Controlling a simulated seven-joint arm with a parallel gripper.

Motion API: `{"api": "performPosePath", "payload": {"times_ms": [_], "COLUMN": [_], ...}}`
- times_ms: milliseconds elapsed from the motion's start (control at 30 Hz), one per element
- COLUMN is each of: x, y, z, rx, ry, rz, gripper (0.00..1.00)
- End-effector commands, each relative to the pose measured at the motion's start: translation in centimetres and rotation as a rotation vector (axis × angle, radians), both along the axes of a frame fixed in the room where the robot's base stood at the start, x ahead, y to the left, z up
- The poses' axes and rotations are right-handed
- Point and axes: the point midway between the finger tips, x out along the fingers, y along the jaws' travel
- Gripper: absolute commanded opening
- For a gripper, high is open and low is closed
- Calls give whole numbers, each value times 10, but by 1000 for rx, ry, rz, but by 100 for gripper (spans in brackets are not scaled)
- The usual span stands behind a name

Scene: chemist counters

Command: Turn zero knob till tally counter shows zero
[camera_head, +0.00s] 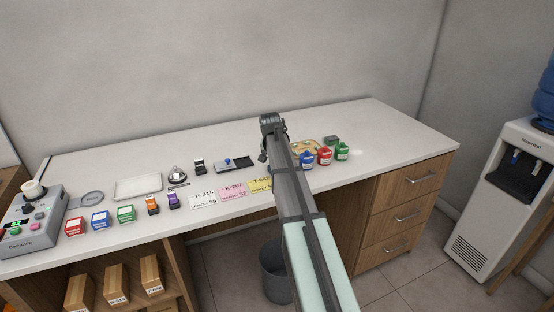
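My arm reaches from the bottom of the head view over the white counter (374,125), its dark end (270,122) above the back of the counter. My gripper is largely hidden behind the arm, and its fingers cannot be made out. A small shiny silver round thing (178,174) stands left of the arm; it may be the tally counter or a desk bell, too small to tell. No zero knob or digits can be read. A grey plate with a blue knob-like part (238,162) lies between that silver thing and my arm.
Red, blue and green boxes (126,213), price cards (233,190), a white tray (138,187) and a grey machine (33,222) fill the left. Coloured bottles (324,156) stand just right of the arm. The counter's right end is clear. A water dispenser (512,205) stands beyond.

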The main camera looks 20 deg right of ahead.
Motion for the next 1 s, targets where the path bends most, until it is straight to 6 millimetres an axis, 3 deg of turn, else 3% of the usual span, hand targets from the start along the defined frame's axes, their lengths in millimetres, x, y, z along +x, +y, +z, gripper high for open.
{"api": "performPosePath", "payload": {"times_ms": [500,533,600,800,1000], "x": [0,0,0,0,0], "y": [0,0,0,0,0], "z": [0,0,0,0,0], "rx": [0,0,0,0,0], "ry": [2,2,1,1,1], "rz": [-20,-20,-20,-20,-20], "gripper": [0,25,32,49,49]}}
